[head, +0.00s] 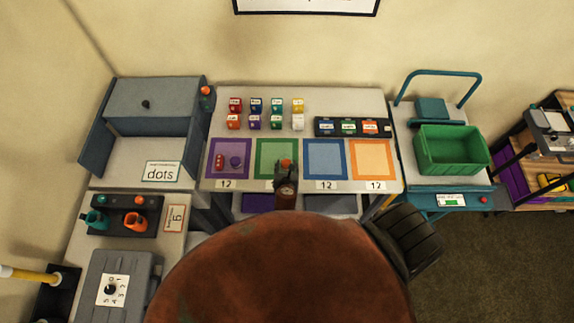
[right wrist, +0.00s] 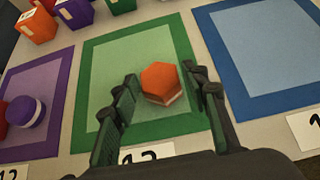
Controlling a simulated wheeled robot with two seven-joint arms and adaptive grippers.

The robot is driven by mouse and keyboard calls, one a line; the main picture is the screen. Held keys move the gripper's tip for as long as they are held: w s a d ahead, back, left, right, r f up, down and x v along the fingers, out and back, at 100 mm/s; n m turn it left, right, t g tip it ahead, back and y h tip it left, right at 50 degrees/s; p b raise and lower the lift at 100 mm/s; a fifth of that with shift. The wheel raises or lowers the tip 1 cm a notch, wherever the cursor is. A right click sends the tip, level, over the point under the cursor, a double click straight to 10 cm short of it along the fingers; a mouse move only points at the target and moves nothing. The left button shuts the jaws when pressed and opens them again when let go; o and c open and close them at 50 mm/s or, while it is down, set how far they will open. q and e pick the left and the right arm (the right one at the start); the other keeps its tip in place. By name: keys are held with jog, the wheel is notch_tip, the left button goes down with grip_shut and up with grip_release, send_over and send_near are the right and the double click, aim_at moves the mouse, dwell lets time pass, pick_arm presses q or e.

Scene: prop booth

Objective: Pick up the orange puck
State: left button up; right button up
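The orange puck (right wrist: 160,80) is six-sided with a pale band on its side. It lies on the green-bordered mat (right wrist: 103,68) in the right wrist view. In the head view the puck (head: 286,162) shows just past the tip of my right gripper (head: 286,172). My right gripper (right wrist: 162,86) is open in the right wrist view, with one dark finger on each side of the puck. The fingers appear apart from it, and nothing is held. My left gripper is not in view.
A purple puck (head: 236,162) and a red piece (head: 219,161) lie on the purple mat at left. Blue (head: 325,160) and orange (head: 372,160) mats at right are bare. Several coloured blocks (head: 255,105) and a dark tray (head: 324,132) stand behind. A green crate (head: 477,169) stands farther right.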

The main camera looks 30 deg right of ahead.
jog(key=c, duration=0.9)
jog(key=shift+r, duration=0.1)
